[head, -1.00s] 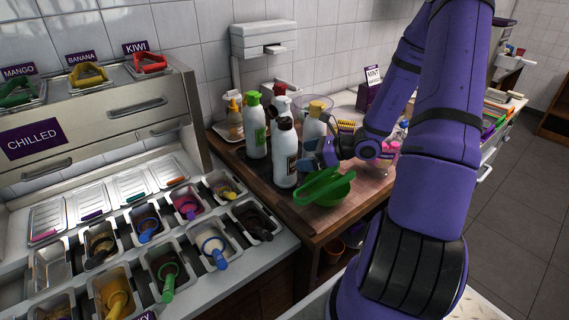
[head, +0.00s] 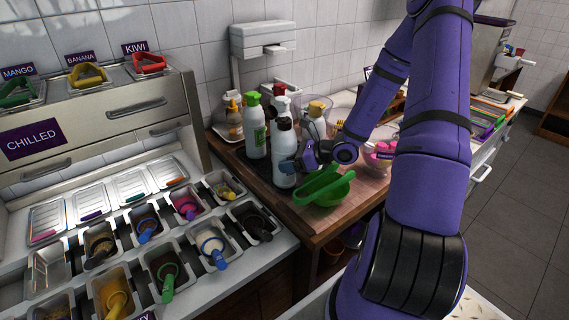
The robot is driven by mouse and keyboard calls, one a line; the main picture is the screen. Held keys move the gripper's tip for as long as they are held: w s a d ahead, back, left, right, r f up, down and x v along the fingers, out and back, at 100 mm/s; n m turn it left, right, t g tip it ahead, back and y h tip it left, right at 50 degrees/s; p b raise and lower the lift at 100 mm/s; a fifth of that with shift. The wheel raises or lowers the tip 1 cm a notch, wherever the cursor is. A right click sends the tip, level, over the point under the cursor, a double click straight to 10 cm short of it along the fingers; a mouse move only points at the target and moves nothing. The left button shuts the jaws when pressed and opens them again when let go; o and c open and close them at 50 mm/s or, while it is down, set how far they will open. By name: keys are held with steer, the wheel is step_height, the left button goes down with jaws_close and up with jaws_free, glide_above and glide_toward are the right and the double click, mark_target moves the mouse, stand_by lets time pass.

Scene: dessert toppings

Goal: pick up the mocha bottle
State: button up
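Several white squeeze bottles stand together on the wooden counter, and their labels are too small to read. The front one, with a black cap (head: 284,138), stands upright; I cannot confirm from its label that it is the mocha bottle. A green-capped bottle (head: 254,128) is behind it to the left, and a red-capped one (head: 279,104) is behind it. My gripper (head: 288,166) is at the right side of the black-capped bottle, low on its body. A blue-grey finger overlaps the bottle's front right. The other finger is hidden, so I cannot tell whether it is closed on the bottle.
A green bowl with a green utensil (head: 325,188) sits just right of the bottles, below my gripper. Topping tubs (head: 210,240) and a chilled drawer unit (head: 100,130) fill the left.

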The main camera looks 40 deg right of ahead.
mark_target(292, 130)
steer(key=shift+c, duration=0.7)
steer(key=shift+r, duration=0.2)
step_height(292, 130, up, 8)
steer(key=shift+r, duration=0.25)
steer(key=shift+o, duration=1.3)
steer(key=shift+r, duration=0.45)
steer(key=shift+c, duration=1.3)
steer(key=shift+r, duration=0.15)
steer(key=shift+r, duration=3.55)
